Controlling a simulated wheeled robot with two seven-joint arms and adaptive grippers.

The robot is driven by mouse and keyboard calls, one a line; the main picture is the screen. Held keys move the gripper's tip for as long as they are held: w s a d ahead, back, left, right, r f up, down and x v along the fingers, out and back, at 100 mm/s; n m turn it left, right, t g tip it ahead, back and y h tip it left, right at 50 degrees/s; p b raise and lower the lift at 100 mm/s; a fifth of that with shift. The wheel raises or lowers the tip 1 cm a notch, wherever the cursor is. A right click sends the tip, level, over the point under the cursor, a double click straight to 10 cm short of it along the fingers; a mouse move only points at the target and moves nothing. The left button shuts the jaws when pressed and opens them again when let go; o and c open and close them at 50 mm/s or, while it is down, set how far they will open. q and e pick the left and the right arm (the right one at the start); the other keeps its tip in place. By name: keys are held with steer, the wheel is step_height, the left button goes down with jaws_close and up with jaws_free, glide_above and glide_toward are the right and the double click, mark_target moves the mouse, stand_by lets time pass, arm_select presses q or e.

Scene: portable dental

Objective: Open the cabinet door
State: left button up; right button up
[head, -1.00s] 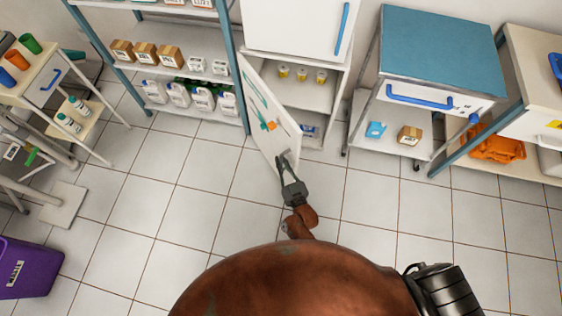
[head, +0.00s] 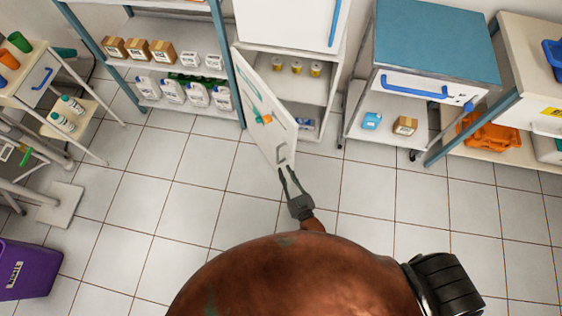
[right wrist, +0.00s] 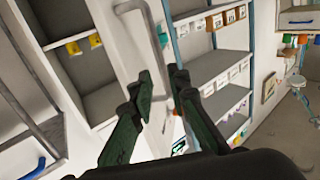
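The lower cabinet door (head: 262,105) is white and stands swung out from the cabinet, hinged on its left, with the shelves inside exposed. Its grey handle (head: 283,153) is near the free edge. My right gripper (head: 287,170) is just in front of the handle, with its fingers spread and nothing visibly held. In the right wrist view the gripper's fingers (right wrist: 161,76) are apart, with the door (right wrist: 127,50) and its grey handle (right wrist: 156,45) beyond them. My left gripper is not in view.
Yellow-labelled cups (head: 296,67) stand on the cabinet's inner shelf. A blue-topped cart (head: 435,40) is to the right and a blue-framed shelf rack (head: 228,70) to the left. A purple bin (head: 30,270) is at lower left. The tiled floor around the gripper is clear.

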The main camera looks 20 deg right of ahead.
steer(key=shift+s+d, duration=0.2)
steer(key=shift+s, duration=1.45)
